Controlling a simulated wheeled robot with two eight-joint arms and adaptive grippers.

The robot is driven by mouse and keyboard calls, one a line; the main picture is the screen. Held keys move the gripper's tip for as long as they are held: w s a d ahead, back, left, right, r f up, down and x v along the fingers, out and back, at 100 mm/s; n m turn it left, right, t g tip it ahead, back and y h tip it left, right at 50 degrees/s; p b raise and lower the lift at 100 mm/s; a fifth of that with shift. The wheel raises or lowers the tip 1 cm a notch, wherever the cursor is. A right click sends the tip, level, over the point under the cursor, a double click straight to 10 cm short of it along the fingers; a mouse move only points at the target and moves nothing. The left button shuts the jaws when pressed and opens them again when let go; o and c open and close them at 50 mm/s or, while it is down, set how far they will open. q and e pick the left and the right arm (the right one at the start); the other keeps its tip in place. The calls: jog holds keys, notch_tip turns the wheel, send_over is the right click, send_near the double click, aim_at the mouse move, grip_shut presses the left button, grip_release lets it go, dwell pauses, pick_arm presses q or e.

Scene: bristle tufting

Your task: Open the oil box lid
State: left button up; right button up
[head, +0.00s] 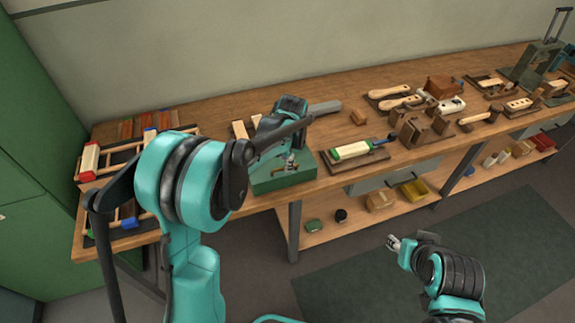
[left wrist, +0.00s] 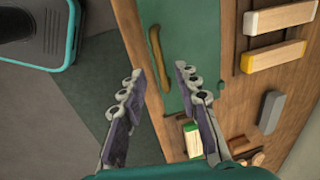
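The green oil box (head: 285,183) stands near the front edge of the wooden bench, partly hidden by my left arm. In the left wrist view its flat green top (left wrist: 205,45) shows, with a narrow brown strip (left wrist: 157,48) along one side. The lid appears closed.
Wooden blocks (head: 413,130) stand farther right. A rack (head: 110,165) with coloured blocks is at the left. A lower shelf holds a yellow bin (head: 414,191).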

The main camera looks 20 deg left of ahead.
pick_arm(q)
jog(key=shift+w+a+f+b, duration=0.1)
jog(key=shift+f+b, duration=0.05)
jog(key=shift+f, duration=0.55)
jog(key=shift+w+a+f+b, duration=0.1)
jog(key=shift+f+b, duration=0.05)
jog(key=shift+f, duration=0.55)
grip_shut()
jog(key=shift+r, duration=0.15)
